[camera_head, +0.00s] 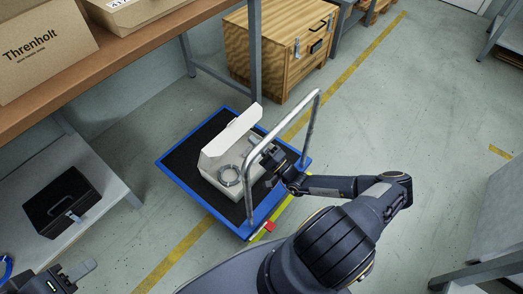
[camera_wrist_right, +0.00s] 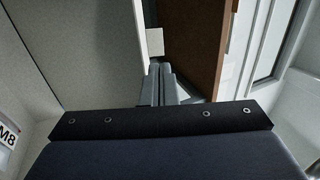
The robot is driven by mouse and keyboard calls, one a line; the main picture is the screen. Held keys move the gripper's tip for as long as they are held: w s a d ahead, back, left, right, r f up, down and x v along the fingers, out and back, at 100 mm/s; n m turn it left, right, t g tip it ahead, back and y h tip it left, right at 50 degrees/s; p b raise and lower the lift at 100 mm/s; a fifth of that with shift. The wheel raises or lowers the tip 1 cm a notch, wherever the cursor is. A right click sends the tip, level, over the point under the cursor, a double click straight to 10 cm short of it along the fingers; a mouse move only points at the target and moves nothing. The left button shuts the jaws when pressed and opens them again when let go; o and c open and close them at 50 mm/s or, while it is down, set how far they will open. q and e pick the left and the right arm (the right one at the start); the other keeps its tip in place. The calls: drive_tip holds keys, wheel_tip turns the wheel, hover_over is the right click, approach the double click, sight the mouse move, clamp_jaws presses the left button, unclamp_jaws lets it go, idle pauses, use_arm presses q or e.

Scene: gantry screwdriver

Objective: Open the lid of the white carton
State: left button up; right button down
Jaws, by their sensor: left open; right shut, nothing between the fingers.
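The white carton (camera_head: 215,168) sits on the black deck of a blue-edged trolley. Its white lid flap (camera_head: 236,128) stands raised and tilted at the far side of the top. My left gripper (camera_head: 70,278) is open and empty at the lower left, far from the carton.
The trolley (camera_head: 181,178) has a grey tubular handle (camera_head: 314,120) standing beside my right arm. A wooden crate (camera_head: 275,55) stands behind. A workbench (camera_head: 100,60) with cardboard boxes and a black case (camera_head: 62,203) are at left. The floor at right is mostly clear.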

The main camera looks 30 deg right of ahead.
sight(233, 121)
drive_tip(key=b+x, duration=0.1)
drive_tip(key=x, duration=0.5)
drive_tip(key=shift+w+b, duration=0.15)
drive_tip(key=shift+b, duration=0.25)
use_arm(q)
drive_tip(key=shift+f, duration=1.25)
use_arm(e)
drive_tip(key=shift+w+a+r, duration=0.25)
drive_tip(key=shift+w+r, duration=0.1)
drive_tip(key=shift+w, duration=0.25)
use_arm(q)
drive_tip(key=shift+r, duration=0.1)
